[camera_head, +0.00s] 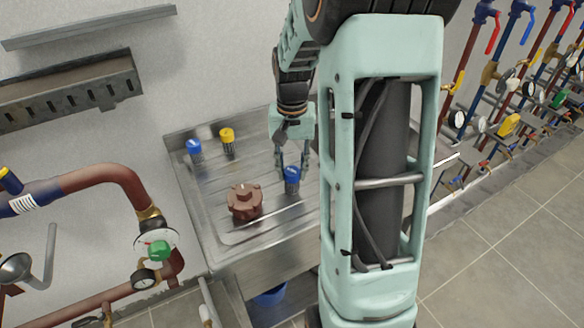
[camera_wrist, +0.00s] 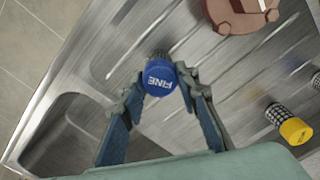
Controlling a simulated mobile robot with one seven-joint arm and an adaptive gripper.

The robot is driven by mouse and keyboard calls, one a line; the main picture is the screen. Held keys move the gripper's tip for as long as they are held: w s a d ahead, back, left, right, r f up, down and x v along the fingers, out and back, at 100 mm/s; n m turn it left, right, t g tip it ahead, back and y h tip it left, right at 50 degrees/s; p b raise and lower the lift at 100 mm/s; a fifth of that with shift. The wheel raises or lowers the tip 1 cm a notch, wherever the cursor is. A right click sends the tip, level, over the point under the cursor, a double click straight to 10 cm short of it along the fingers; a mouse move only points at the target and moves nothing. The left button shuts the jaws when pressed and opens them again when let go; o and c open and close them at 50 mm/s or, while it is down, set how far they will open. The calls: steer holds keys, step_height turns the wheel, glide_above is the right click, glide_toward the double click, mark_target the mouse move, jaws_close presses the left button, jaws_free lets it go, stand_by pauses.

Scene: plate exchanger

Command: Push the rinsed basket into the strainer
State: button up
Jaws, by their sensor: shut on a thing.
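My gripper (camera_head: 292,168) is shut on a basket with a blue cap (camera_head: 292,174) and dark mesh, over the front right part of the steel drainboard. In the wrist view, the fingertips (camera_wrist: 160,82) flank this cap (camera_wrist: 158,78), which reads "FINE". I cannot tell whether the basket touches the steel. The reddish-brown strainer body (camera_head: 245,202) sits on the drainboard, left of and nearer than the held basket. It shows at the top of the wrist view (camera_wrist: 235,18), partly cut off. Its opening is not clear.
Another blue-capped basket (camera_head: 194,148) and a yellow-capped basket (camera_head: 227,137) stand at the back of the drainboard (camera_head: 210,190). The yellow one also shows in the wrist view (camera_wrist: 295,130). A sink basin (camera_wrist: 65,135) is at lower left there. Pipes and a gauge (camera_head: 146,279) stand left.

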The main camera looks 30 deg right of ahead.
steer(key=shift+c, duration=0.5)
step_height(320, 180, up, 9)
steer(key=p, duration=0.7)
steer(key=shift+r, duration=0.1)
